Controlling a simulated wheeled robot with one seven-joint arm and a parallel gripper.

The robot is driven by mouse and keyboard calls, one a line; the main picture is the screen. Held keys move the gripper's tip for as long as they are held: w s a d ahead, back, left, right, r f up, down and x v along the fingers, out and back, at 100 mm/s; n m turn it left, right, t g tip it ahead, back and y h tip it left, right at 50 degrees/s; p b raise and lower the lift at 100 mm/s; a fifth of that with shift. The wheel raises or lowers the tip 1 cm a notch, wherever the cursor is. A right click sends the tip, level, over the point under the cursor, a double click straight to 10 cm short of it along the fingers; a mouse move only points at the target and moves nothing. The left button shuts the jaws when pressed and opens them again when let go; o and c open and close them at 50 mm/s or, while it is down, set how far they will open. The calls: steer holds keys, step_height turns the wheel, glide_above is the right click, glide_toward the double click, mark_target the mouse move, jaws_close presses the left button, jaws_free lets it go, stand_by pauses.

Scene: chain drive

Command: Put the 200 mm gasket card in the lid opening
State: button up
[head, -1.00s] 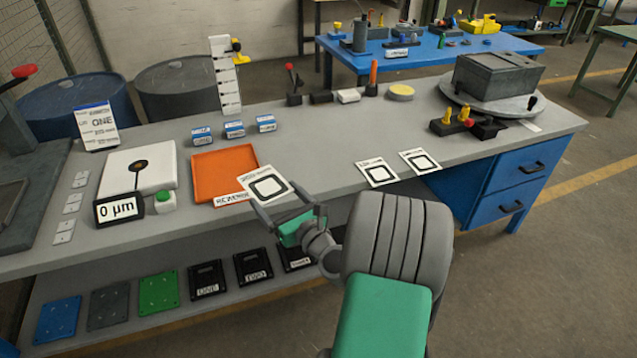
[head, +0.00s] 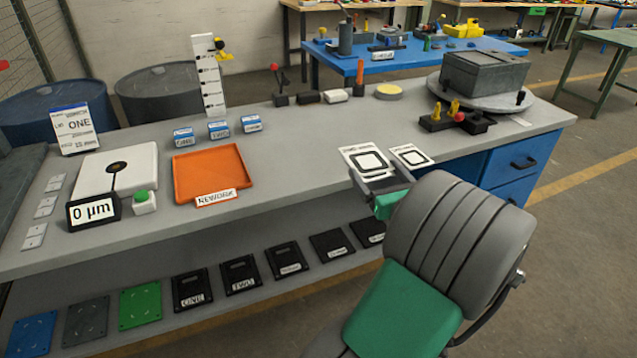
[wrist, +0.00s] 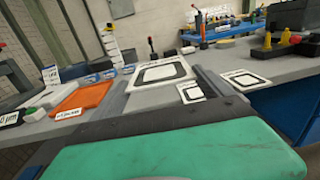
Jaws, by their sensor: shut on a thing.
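My gripper (head: 378,184) is shut on a white card with a black square outline (head: 366,160), held by its near edge above the bench front. The held card also shows in the wrist view (wrist: 160,74), tilted and reaching forward from the fingers. Its print is too small to read. In the head view it overlaps one bench card, mostly hidden there; that card shows in the wrist view (wrist: 190,92). A further similar card (head: 411,156) lies to the right. I cannot make out a lid opening; a grey box (head: 485,72) stands on a round turntable (head: 440,85).
An orange tray marked REWORK (head: 235,160) and a gauge reading 0 µm (head: 92,211) are on the left. A block with yellow and red knobs (head: 457,118) stands at the right. Black plates (head: 240,273) lie on the lower shelf. The bench middle is clear.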

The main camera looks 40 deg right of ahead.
steer(key=shift+n+t+y, duration=0.3)
steer(key=shift+n+y, duration=0.2)
steer(key=shift+y, duration=0.2)
steer(key=w+a+f+b, duration=0.1)
steer(key=w+f, duration=0.2)
steer(key=w, duration=0.1)
steer(key=w+f+b, duration=0.1)
steer(key=w+f, duration=0.3)
steer(key=w, duration=0.1)
steer(key=w+a+f+b, duration=0.1)
steer(key=w+f, duration=0.2)
steer(key=w, duration=0.2)
steer(key=shift+w+a+f, duration=0.1)
steer(key=shift+a+f, duration=0.15)
steer(key=shift+a, duration=0.1)
steer(key=f, duration=0.3)
steer(key=shift+w+f, duration=0.2)
steer(key=shift+w, duration=0.1)
steer(key=shift+r, duration=0.15)
steer(key=o, duration=1.1)
steer(key=shift+f+b, duration=0.2)
steer(key=shift+b, duration=0.1)
